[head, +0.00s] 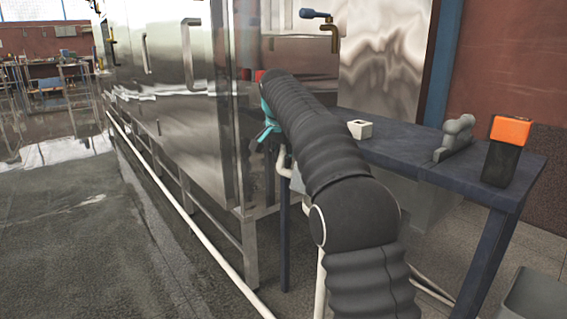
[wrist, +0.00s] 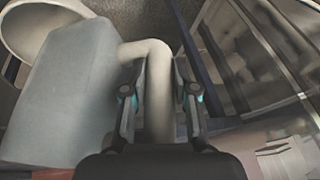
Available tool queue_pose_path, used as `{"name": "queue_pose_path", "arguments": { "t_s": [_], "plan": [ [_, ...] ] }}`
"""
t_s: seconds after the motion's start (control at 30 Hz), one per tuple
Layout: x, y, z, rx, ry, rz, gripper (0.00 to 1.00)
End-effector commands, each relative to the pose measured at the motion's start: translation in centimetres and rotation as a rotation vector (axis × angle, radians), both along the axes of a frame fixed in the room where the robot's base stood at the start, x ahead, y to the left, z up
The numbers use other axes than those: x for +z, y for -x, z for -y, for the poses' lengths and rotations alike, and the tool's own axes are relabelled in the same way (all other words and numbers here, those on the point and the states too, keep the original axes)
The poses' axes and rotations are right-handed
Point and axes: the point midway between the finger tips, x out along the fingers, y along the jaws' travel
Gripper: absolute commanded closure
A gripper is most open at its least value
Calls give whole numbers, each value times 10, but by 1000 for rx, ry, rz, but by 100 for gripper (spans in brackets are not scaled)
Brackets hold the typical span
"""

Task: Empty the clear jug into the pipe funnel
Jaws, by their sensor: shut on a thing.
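In the head view my gripper (head: 265,128) is mostly hidden behind my arm, beside the glass-fronted machine. The jug's contents are not visible.
The blue table (head: 420,165) stands right of my arm. It carries a small white box (head: 360,129), a grey tool-like object (head: 456,138) and a black-and-orange container (head: 505,150). The large metal machine (head: 180,110) stands close on the left. Floor on the far left is open.

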Motion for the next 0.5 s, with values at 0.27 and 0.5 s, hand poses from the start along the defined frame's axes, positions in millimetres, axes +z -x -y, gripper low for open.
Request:
{"name": "queue_pose_path", "arguments": {
  "t_s": [0.27, 0.5],
  "plan": [
    [21, -2, -4, 0, -159, 75, 100],
    [37, -4, -9, 0, -296, 136, 100]
  ]
}}
